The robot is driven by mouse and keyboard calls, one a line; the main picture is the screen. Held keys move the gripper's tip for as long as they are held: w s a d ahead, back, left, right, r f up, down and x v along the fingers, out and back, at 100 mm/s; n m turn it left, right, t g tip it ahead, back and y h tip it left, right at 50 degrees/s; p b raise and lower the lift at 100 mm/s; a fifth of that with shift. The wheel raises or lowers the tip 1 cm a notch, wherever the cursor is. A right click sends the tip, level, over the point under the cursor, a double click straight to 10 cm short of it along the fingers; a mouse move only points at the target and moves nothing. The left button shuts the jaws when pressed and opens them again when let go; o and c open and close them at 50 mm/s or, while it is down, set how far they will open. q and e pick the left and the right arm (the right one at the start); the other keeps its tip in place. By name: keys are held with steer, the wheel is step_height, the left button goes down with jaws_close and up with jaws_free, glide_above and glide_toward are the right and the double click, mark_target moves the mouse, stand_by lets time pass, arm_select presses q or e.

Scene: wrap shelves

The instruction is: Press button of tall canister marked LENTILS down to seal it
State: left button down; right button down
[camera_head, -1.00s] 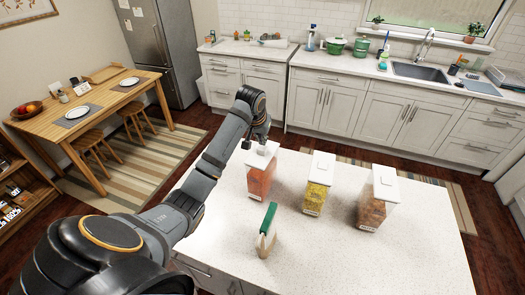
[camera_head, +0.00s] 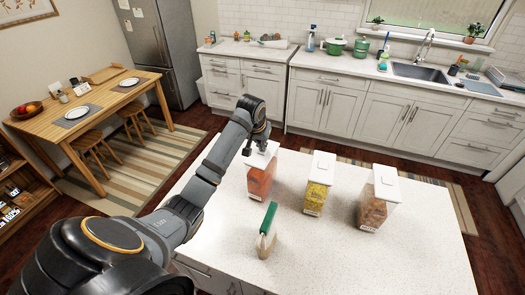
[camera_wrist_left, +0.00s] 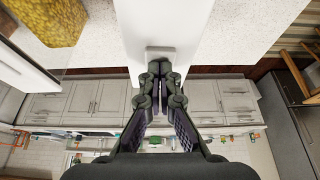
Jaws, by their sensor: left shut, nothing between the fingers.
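A tall clear canister (camera_head: 260,181) with orange-red contents and a white lid stands on the island at the left of three. Its label is too small to read. My left gripper (camera_head: 257,147) is shut and empty, pointing down over this lid. In the left wrist view the left fingertips (camera_wrist_left: 160,68) are together at the grey square button (camera_wrist_left: 160,52) on the white lid (camera_wrist_left: 205,30). Whether they touch it, and how far down the button is, I cannot tell. My right gripper is out of view.
A canister with yellow contents (camera_head: 317,197) and one with brown contents (camera_head: 373,209) stand to the right. A green-topped brush-like object (camera_head: 267,232) stands in front.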

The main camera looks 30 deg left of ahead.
arm_select(q)
steer(key=shift+f, duration=0.45)
steer(key=shift+r+p, duration=0.9)
steer(key=shift+r, duration=2.95)
